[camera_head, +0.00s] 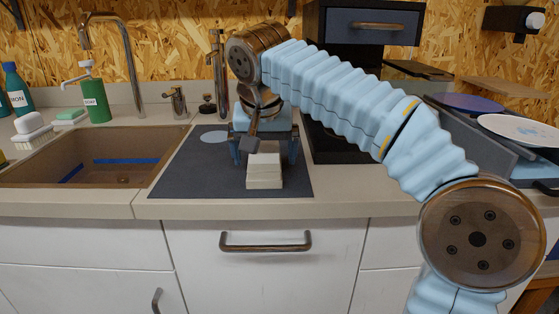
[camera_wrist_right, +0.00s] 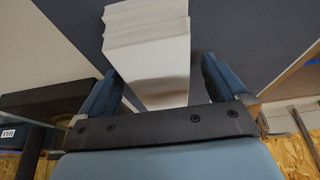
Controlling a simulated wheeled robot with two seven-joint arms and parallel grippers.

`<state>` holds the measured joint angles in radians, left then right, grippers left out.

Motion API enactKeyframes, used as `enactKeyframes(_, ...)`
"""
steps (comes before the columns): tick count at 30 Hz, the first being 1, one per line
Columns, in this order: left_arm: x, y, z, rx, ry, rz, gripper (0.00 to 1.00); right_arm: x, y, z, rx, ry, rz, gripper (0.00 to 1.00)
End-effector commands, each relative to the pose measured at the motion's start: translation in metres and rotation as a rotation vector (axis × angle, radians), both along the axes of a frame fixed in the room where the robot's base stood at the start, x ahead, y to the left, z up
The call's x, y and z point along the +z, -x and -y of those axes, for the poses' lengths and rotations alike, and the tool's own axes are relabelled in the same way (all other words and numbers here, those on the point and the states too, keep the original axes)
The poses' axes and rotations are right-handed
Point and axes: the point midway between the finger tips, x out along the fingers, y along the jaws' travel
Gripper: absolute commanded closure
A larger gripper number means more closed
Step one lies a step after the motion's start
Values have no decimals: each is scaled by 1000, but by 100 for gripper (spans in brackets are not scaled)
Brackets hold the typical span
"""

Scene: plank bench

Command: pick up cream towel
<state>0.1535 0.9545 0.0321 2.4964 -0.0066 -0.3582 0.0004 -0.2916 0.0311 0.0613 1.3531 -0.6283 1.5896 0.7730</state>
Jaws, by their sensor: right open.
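The cream towel (camera_head: 264,172) is a small folded stack lying on the dark grey mat (camera_head: 190,180), near the mat's front edge. My right gripper (camera_head: 265,152) is open just behind the towel, with one blue finger on each side. In the right wrist view the towel (camera_wrist_right: 150,40) shows its folded layers and reaches in between the open fingers (camera_wrist_right: 158,82). I see a gap beside the towel at the right finger; I cannot tell whether the left finger touches it. My left gripper is not in view.
The sink (camera_head: 95,160) lies left of the mat, with a green soap bottle (camera_head: 95,100) and a tap (camera_head: 130,60) behind it. A dark cabinet (camera_head: 335,70) stands behind my right arm. Plates (camera_head: 515,128) are at the right. The counter's front edge is close to the towel.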

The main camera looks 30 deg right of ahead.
Motion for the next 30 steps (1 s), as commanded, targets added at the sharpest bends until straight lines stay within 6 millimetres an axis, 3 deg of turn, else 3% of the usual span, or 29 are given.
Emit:
enactKeyframes(29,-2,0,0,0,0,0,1,-5,0,0,-1,0,0,1)
enactKeyframes(30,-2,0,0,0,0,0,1,-5,0,0,-1,0,0,6)
